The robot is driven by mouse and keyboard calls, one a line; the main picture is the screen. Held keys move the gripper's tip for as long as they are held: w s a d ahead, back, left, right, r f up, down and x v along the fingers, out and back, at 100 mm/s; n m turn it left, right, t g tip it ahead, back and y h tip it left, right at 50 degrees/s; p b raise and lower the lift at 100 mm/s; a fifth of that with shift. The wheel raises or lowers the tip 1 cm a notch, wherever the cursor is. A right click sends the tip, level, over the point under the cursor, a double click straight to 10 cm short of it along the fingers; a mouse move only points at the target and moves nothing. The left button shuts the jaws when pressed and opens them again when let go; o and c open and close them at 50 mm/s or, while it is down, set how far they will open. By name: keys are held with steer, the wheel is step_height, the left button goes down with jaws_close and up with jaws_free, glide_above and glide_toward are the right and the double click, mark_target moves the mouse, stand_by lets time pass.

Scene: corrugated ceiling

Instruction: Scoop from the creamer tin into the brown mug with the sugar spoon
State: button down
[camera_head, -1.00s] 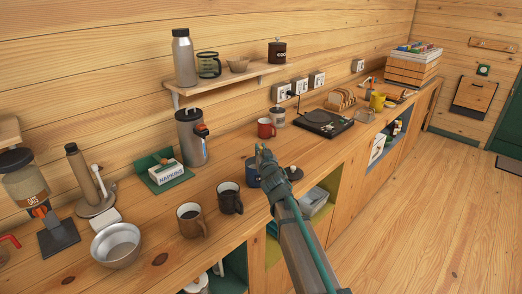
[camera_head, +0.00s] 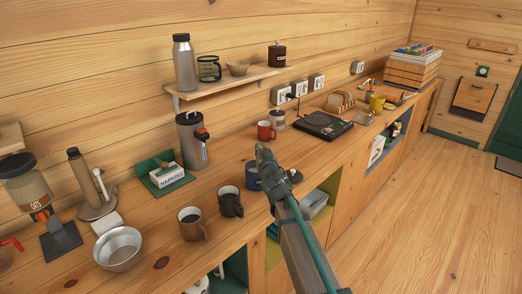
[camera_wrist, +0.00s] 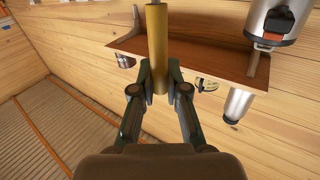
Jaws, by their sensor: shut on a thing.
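The brown mug (camera_head: 192,224) stands upright on the counter with dark contents. A blue container (camera_head: 253,177) with pale lettering, partly hidden behind my gripper, may be the creamer tin; its label is not readable. My gripper (camera_head: 263,153) is above the counter, just over and right of that container in the head view. In the wrist view my gripper (camera_wrist: 160,80) is shut on a brass-coloured rod, apparently the handle of the sugar spoon (camera_wrist: 157,45). The spoon's bowl is out of sight, and the spoon is hard to make out in the head view.
A dark mug (camera_head: 230,202) stands between the brown mug and the blue container. A metal bowl (camera_head: 119,249), a napkin box (camera_head: 166,175), a dispenser flask (camera_head: 191,140) and a red mug (camera_head: 265,131) also stand on the counter. A wall shelf (camera_head: 222,85) holds a steel bottle.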

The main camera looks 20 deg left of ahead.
steer(key=shift+r+p, duration=4.3)
steer(key=shift+r, duration=0.35)
